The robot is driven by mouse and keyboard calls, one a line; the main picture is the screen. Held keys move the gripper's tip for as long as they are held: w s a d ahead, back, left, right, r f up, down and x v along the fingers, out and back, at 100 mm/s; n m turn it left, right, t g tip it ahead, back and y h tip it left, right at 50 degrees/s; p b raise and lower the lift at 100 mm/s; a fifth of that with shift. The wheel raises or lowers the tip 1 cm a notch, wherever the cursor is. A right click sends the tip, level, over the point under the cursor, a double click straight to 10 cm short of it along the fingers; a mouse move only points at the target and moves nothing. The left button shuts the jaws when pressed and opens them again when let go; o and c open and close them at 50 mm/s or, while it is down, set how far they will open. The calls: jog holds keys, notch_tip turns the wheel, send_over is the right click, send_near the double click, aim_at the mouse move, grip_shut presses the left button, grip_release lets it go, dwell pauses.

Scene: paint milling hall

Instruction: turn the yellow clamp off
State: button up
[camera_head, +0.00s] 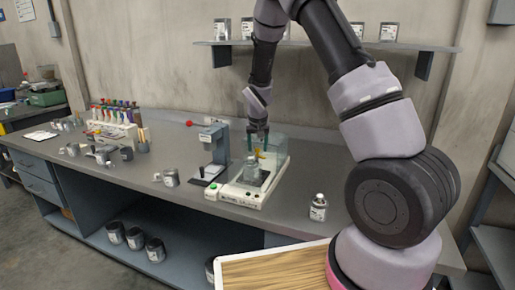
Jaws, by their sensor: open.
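The yellow clamp (261,154) is a small yellow piece on the bench machine, behind or inside its clear guard (279,147). The machine has a white base (241,199) with a green button (213,188) at its front left corner. A grey metal can or vessel (252,168) stands on the machine just below the clamp. My gripper (257,146) reaches down from above with its green-tipped fingers open, right by the clamp. Whether the fingers touch the clamp is too small to tell. The clamp's exact position is partly hidden by the fingers.
A grey stand (213,150) is close on the machine's left. A small bottle (318,207) stands on the bench to its right. A wall shelf (310,44) with several cans runs behind my arm. A wooden-topped tray (275,272) is at the front.

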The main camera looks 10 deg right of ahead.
jog(key=v, duration=1)
jog(key=x, duration=1.1)
jog(key=shift+f, duration=0.1)
